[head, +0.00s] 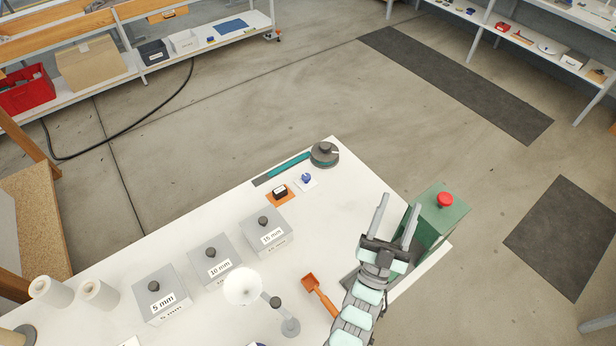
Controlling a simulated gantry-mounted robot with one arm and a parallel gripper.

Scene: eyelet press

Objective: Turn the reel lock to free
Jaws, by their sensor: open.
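A dark round reel (324,153) sits at the far corner of the white table, with a teal strip (288,166) running left from it. Just in front of it is a small blue knob (306,179) on a white plate. Beside that, to the left, a black rocker-like part (280,191) sits on an orange plate. No marking tells me which of these is the reel lock, and its setting is too small to read. My gripper (398,204) is open and empty, its fingers pointing away, to the right of these parts and apart from them.
A green box with a red button (445,199) stands close to the right of my gripper. Grey boxes labelled 5 mm (160,290), 10 mm (214,260) and 15 mm (266,232) stand left. An orange tool (319,293) and a white-headed lamp-like stand (243,286) are nearer.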

